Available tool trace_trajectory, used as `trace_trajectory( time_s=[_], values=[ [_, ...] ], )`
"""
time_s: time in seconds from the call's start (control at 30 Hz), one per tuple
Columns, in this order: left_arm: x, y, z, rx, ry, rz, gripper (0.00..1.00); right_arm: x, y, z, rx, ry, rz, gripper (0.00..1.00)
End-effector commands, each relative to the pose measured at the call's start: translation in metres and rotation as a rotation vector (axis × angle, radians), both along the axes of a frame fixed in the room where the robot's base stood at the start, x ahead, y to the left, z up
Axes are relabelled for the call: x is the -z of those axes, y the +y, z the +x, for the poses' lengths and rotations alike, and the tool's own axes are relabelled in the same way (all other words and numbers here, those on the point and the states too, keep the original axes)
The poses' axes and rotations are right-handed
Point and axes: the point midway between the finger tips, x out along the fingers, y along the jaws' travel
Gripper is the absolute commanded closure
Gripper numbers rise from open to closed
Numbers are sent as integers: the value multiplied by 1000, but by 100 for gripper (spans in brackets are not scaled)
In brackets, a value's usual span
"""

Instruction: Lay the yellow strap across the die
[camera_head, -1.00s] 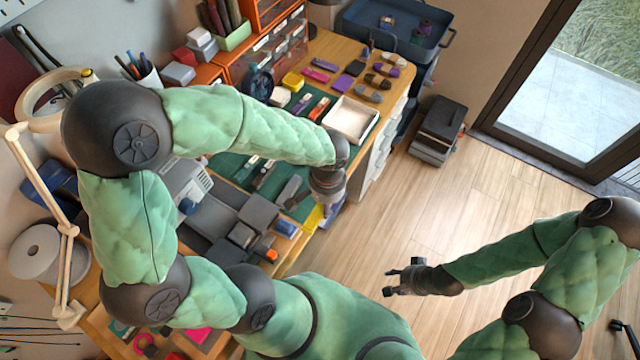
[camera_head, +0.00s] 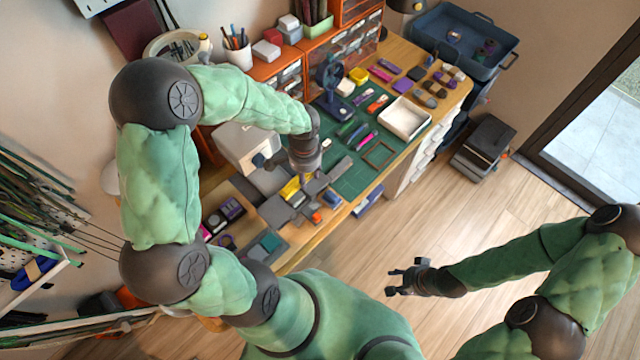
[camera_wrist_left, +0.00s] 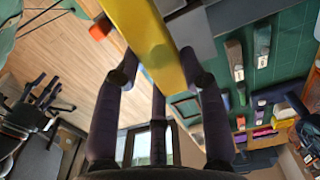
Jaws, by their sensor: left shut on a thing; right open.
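My left gripper (camera_head: 306,176) is shut on the yellow strap (camera_head: 290,188), above grey blocks at the front of the bench. In the left wrist view the yellow strap (camera_wrist_left: 150,38) runs from the fingers (camera_wrist_left: 160,74) out past the top edge, with grey surfaces behind it. One of the grey blocks (camera_head: 275,211) may be the die; I cannot tell which, and the strap and gripper hide part of the group. I cannot tell whether the strap touches them. My right gripper (camera_head: 406,279) is open and empty, above the floor away from the bench.
A green cutting mat (camera_head: 345,184) with tools lies right of the grey blocks. A white tray (camera_head: 404,119) stands at the bench's right end. A small orange piece (camera_head: 316,217) is near the front edge. Orange drawers (camera_head: 352,50) stand behind. The floor in front is clear.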

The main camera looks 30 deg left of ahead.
Motion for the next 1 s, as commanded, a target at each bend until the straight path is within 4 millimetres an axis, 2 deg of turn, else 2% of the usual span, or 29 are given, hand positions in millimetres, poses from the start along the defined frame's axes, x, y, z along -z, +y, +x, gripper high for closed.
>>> trace_trajectory(
  time_s=[0.1, 0.37, 1.0],
  values=[
    [0, 10, 2, 10, 0, 2, 84, -4, 0, 0, 0, -1, 0, 55],
    [7, 12, 3, 17, -1, 2, 84, 1, 0, 0, 0, -1, 0, 55],
    [58, 12, 3, 15, 0, 2, 84, 42, 0, 0, 0, 0, 0, 55]
  ],
)
